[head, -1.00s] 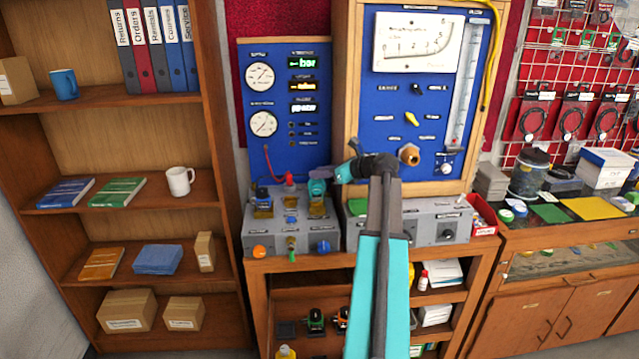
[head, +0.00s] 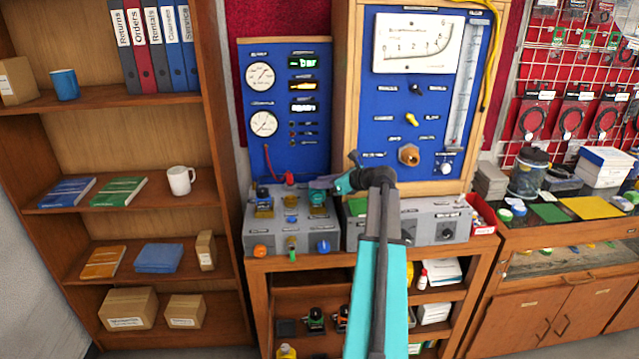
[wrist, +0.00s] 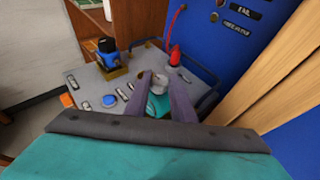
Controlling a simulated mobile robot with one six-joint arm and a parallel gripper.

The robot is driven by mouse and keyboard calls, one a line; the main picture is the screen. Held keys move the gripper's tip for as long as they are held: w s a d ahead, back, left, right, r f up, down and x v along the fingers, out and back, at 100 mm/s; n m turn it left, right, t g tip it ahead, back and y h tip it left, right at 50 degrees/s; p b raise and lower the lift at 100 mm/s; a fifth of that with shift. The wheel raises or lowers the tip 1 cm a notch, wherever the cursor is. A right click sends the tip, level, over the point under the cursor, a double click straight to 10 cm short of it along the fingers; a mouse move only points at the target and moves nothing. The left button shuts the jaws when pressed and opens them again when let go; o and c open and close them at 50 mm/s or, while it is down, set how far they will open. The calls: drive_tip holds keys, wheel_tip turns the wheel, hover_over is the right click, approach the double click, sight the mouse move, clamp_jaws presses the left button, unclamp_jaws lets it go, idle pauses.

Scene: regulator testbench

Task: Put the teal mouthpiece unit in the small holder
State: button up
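The teal mouthpiece unit (head: 317,196) sits in a brass-coloured mount on the grey bench box. My gripper (head: 327,184) reaches in from the right at its top. In the wrist view the fingers of my gripper (wrist: 160,80) are apart, one on each side of the unit (wrist: 157,105). Its pale round end shows between the fingertips, and I cannot tell whether they touch it. A small dark square holder (head: 287,328) stands on the shelf below, beside a green-and-black unit (head: 316,320); it looks empty, but is too small to be sure.
A blue-and-black unit (head: 264,200) stands in a brass mount to the left. A red plug (wrist: 175,56) is close behind the fingers. The blue gauge panel (head: 287,160) rises behind. A grey control box (head: 425,222) stands to the right.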

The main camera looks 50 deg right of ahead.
drive_tip(key=o, duration=0.4)
drive_tip(key=shift+c, duration=0.2)
drive_tip(key=shift+r, duration=0.15)
drive_tip(key=a+b+v, duration=0.1)
drive_tip(key=b+v, duration=0.2)
drive_tip(key=v, duration=0.9)
drive_tip(key=shift+d, duration=0.45)
